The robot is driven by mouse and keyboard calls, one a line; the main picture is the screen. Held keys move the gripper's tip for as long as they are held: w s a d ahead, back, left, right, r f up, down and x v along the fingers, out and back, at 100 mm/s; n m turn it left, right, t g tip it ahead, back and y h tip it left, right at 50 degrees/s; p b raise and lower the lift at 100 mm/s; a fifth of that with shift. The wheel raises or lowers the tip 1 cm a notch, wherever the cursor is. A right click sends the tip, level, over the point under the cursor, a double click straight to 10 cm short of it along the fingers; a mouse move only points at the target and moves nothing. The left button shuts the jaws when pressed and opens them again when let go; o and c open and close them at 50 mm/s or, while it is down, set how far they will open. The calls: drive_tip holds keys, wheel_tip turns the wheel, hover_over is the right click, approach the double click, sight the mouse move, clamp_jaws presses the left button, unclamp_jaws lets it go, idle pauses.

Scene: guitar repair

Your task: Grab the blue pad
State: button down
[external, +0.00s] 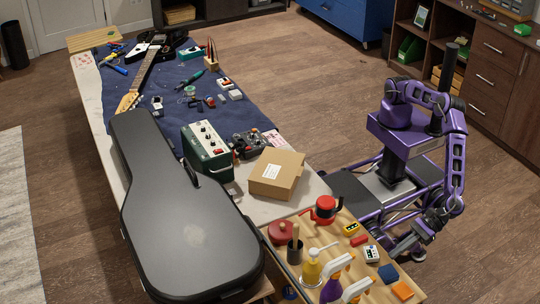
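The blue pad (389,273) is a small dark blue square. It lies flat on the wooden tabletop (316,236) near its right edge, at the lower right of the external view. An orange pad (402,291) lies just in front of it. My purple arm hangs down to the right of the table. My gripper (418,252) is low beside the table's right edge, apart from the blue pad, up and to the right of it in the picture. Its fingers are too small and dark to tell whether they are open or shut.
A large guitar case (190,220) covers the left.

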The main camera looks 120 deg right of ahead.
drive_tip(key=shift+r, duration=0.15)
drive_tip(key=shift+c, duration=1.6)
unclamp_jaws()
drive_tip(key=p+v, duration=0.1)
drive_tip(key=v, duration=1.5)
drive_tip(key=shift+s, duration=0.3)
drive_tip(key=o, duration=0.3)
drive_tip(key=shift+s+r, duration=0.25)
drive_tip(key=shift+s, duration=0.1)
